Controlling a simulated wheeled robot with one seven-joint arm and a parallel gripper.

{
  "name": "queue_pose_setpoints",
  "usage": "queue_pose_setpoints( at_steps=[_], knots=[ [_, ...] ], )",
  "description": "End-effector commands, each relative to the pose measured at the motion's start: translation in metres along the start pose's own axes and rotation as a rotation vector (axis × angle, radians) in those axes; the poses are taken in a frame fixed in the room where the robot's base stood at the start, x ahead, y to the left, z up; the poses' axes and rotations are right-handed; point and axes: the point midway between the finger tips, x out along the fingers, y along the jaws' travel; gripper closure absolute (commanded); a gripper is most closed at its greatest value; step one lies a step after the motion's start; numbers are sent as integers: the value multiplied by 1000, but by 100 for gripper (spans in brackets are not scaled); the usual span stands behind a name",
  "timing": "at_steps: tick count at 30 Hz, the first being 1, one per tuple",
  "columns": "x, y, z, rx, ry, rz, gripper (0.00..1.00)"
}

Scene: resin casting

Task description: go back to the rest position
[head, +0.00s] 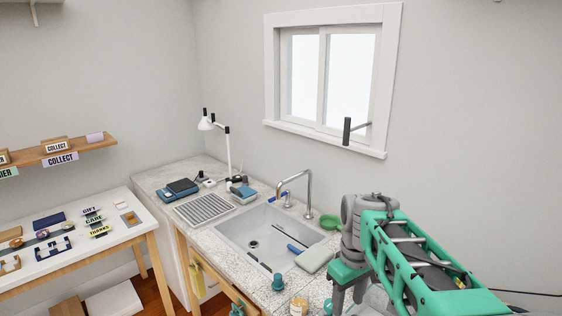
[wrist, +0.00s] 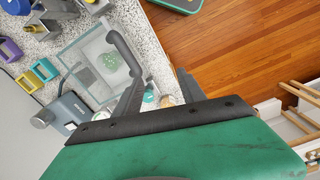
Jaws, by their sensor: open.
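My gripper (head: 346,300) hangs over the right part of the counter in the head view, with a green body and dark grey fingers. In the wrist view, my gripper (wrist: 158,84) shows its two dark fingers spread apart, with nothing held between them. Small jars (wrist: 150,96) stand below and beyond the fingers on the speckled counter (wrist: 148,36). The counter part behind my arm is hidden in the head view.
A sink (head: 235,239) with a tap (head: 309,190) lies left of my gripper. A lidded jar (head: 278,282) stands near the counter's front edge. A clear box (wrist: 85,50) and a blue-grey device (wrist: 68,114) show in the wrist view. Wooden floor (wrist: 225,45) is clear.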

Motion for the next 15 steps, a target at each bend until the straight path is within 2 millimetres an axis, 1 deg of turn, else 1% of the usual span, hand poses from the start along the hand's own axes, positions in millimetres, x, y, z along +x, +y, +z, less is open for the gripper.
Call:
queue_pose_setpoints(
  at_steps=[2, 6, 8, 9, 12, 15],
  knots=[
    [0, -1, -2, 47, 4, 2, 52],
    [1, -1, -14, 151, 44, 21, 52],
    [9, -2, -14, 202, 49, 22, 52],
    [19, -5, -10, 239, 44, 19, 52],
    [40, -12, 3, 315, 27, 11, 52],
    [55, -21, 20, 383, 18, 8, 52]
  ],
)
